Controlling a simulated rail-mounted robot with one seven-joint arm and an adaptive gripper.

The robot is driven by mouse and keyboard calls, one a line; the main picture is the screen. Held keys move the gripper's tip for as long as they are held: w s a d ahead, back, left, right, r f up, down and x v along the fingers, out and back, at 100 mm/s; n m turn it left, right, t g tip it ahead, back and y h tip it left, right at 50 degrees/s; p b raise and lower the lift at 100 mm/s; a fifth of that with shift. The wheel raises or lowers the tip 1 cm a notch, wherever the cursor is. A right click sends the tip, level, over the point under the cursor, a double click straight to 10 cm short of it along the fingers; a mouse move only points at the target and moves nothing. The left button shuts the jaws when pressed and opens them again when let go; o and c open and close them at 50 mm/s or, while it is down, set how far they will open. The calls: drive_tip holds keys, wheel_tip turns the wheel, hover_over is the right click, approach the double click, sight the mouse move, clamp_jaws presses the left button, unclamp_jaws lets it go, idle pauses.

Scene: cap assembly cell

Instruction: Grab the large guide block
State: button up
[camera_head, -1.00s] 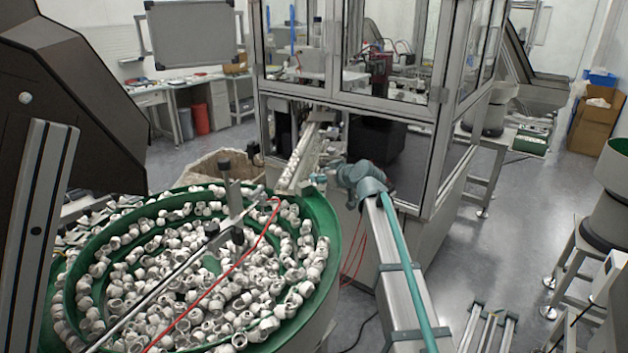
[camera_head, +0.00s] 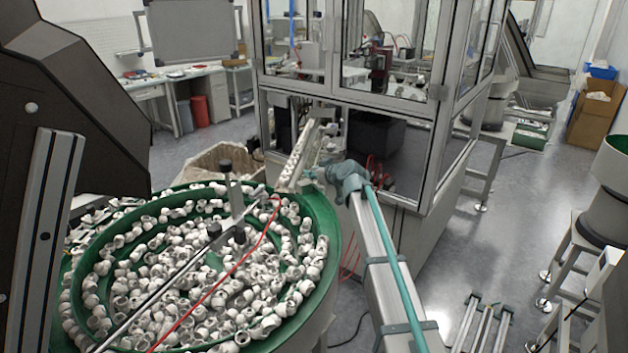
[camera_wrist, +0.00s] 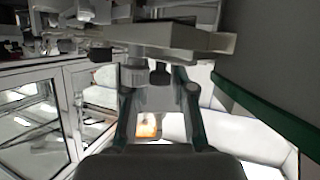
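In the wrist view my gripper (camera_wrist: 158,95) has its two grey-green fingers apart, with a gap between them. A pale, flat block-like part (camera_wrist: 175,37) lies beyond the fingertips, with a short grey cylinder (camera_wrist: 133,75) and a dark knob (camera_wrist: 160,74) under it in the picture. I cannot tell whether this part is the large guide block. No contact with the fingers can be made out. In the head view my arm's teal wrist (camera_head: 347,176) is beside the feed chute (camera_head: 300,155); its fingers are too small to make out there.
A green feeder bowl (camera_head: 333,230) full of white caps fills the lower left, crossed by a rod and red cable. A glass-walled machine cabinet (camera_head: 440,165) stands behind the chute. A cardboard box (camera_head: 597,118) is far right.

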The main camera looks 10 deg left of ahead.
clamp_jaws()
drive_tip(key=shift+r, duration=0.15)
